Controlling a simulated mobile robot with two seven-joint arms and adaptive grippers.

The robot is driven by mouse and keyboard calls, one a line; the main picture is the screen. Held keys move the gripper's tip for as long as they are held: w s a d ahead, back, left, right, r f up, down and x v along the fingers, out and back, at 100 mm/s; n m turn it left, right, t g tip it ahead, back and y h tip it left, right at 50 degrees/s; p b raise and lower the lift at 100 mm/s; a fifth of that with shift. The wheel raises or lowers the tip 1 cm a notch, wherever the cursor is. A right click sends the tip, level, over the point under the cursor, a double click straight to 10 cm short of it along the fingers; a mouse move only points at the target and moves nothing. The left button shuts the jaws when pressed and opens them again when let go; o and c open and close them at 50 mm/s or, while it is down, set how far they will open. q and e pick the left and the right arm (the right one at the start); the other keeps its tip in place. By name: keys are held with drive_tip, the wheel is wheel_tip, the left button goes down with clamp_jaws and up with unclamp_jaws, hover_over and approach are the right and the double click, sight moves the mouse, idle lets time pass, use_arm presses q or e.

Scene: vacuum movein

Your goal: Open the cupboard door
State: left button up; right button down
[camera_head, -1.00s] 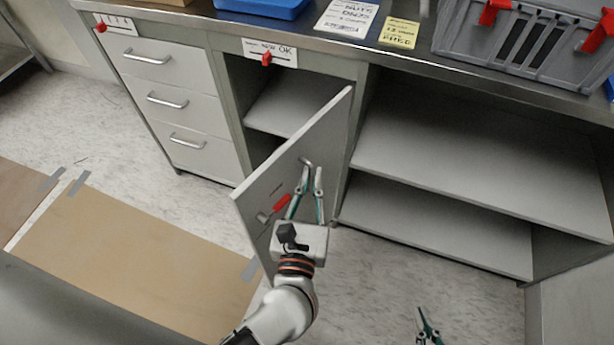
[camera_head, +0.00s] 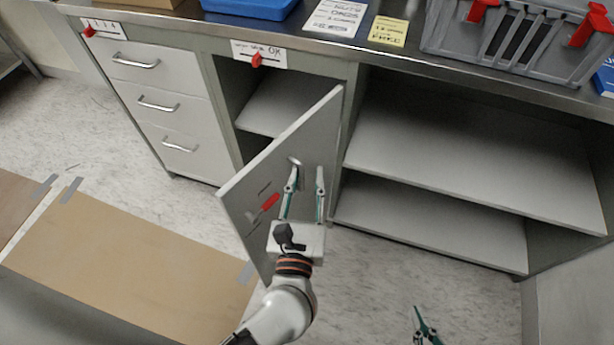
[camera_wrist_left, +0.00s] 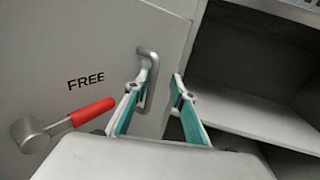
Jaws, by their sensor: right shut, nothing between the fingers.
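The grey cupboard door (camera_head: 312,135) stands ajar, swung out from its frame. It also shows in the left wrist view (camera_wrist_left: 60,45), with the word FREE and a red-handled lever (camera_wrist_left: 92,112). My right gripper (camera_head: 419,312) is shut and empty, low at the bottom edge.
A drawer unit (camera_head: 150,82) stands left of the cupboard, open shelves (camera_head: 470,165) right of it. The worktop holds a blue tray (camera_head: 250,8) and a grey crate (camera_head: 500,45). A brown board (camera_head: 130,260) lies taped to the floor at left.

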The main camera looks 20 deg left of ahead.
use_arm(q)
drive_tip(key=shift+s+f, duration=0.1)
drive_tip(key=shift+s, duration=0.05)
drive_tip(key=s+d, duration=0.1)
drive_tip(key=s, duration=1)
drive_tip(key=shift+s+d, duration=0.3)
drive_tip(key=shift+d, duration=0.1)
